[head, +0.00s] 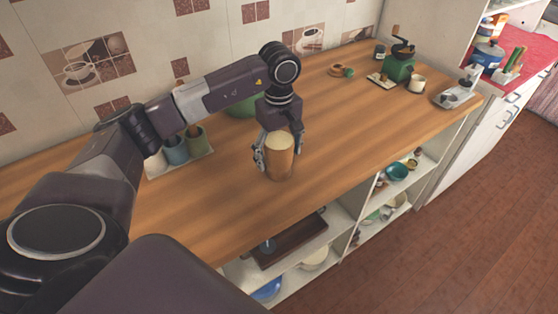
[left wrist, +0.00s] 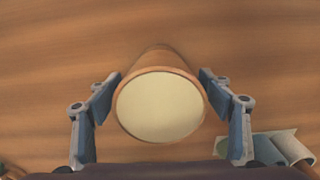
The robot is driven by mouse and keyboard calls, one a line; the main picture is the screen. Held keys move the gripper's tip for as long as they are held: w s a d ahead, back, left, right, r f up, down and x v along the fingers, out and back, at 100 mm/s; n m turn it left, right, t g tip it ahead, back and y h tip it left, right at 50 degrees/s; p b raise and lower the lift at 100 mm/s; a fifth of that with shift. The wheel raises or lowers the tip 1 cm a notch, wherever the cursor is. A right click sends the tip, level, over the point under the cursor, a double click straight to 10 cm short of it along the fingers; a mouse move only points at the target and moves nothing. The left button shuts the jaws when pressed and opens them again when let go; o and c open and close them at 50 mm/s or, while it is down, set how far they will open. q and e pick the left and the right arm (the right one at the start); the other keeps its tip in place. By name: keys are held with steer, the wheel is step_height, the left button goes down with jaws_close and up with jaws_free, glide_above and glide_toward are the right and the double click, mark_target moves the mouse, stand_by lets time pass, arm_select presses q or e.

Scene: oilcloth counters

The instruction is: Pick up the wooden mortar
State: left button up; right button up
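The wooden mortar (head: 279,164) is a brown, cup-like cylinder with a pale cream top, standing upright on the wooden counter. In the left wrist view, the mortar (left wrist: 160,104) is seen from above, in the middle between the fingers. My left gripper (head: 275,152) reaches down over it, one finger on each side. In the left wrist view, my left gripper (left wrist: 161,74) is open, with narrow gaps between the fingers and the mortar's sides. Contact low down is hard to judge. My right gripper is not in view.
A tray of cups (head: 178,152) and a green bowl (head: 243,104) stand behind, toward the wall. A green grinder (head: 400,66), a mug (head: 416,85) and a metal device (head: 459,94) stand at the far right. The counter right of the mortar is clear. Open shelves hold dishes below.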

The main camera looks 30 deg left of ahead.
arm_select(q)
steer(key=c, duration=1.3)
steer(key=shift+c, duration=0.2)
steer(key=shift+r, duration=0.15)
